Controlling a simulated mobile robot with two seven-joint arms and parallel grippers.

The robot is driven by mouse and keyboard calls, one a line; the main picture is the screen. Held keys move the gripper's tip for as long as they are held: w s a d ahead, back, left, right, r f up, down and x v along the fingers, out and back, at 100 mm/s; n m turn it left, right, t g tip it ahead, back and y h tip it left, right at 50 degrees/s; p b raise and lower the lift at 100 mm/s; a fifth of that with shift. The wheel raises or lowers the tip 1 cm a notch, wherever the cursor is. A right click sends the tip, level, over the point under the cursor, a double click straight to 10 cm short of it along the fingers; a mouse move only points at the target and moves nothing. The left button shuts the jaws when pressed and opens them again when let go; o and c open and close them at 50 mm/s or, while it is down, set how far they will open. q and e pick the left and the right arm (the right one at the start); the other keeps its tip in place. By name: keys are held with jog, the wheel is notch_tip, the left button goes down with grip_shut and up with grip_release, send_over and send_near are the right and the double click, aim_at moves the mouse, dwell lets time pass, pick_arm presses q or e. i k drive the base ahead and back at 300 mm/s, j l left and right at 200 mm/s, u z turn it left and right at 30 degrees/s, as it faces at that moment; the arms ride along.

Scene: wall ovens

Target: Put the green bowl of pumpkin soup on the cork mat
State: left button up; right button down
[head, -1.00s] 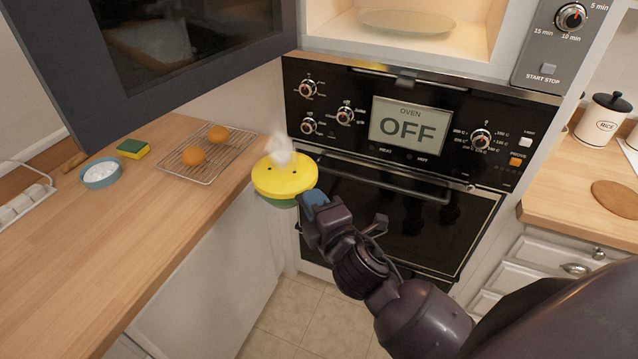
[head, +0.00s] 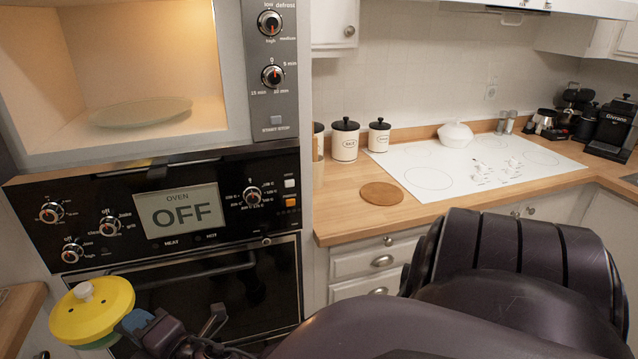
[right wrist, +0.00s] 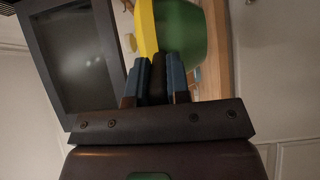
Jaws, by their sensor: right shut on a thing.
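The round cork mat (head: 381,193) lies bare on the counter right of the oven. My left gripper is not in view.
The wooden counter (head: 335,218) holds several lidded canisters (head: 345,140) behind the mat. A white hob (head: 470,165) with a white lidded dish (head: 455,134) is to the right. The open microwave (head: 60,90) above the oven (head: 180,205) contains a plate (head: 140,112).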

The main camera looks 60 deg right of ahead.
aim_at(385, 197)
jog(key=l+z, duration=0.25)
jog(key=z, duration=0.2)
jog(key=l+z, duration=0.25)
jog(key=z, duration=0.2)
jog(key=l+z, duration=0.25)
jog(key=z, duration=0.25)
jog(key=l+z, duration=0.2)
jog(key=z, duration=0.25)
jog(key=i+l+z, duration=0.15)
jog(key=z, duration=0.3)
jog(key=i+l+u, duration=0.1)
jog(key=i+l, duration=0.15)
jog(key=l, duration=0.15)
jog(key=i+l+u, duration=0.1)
jog(key=u, duration=0.3)
jog(key=l+u, duration=0.25)
jog(key=u, duration=0.15)
jog(key=i+l+u, duration=0.1)
jog(key=l+u, duration=0.35)
jog(key=i+l+u, duration=0.1)
jog(key=l+u, duration=0.15)
jog(key=u, duration=0.25)
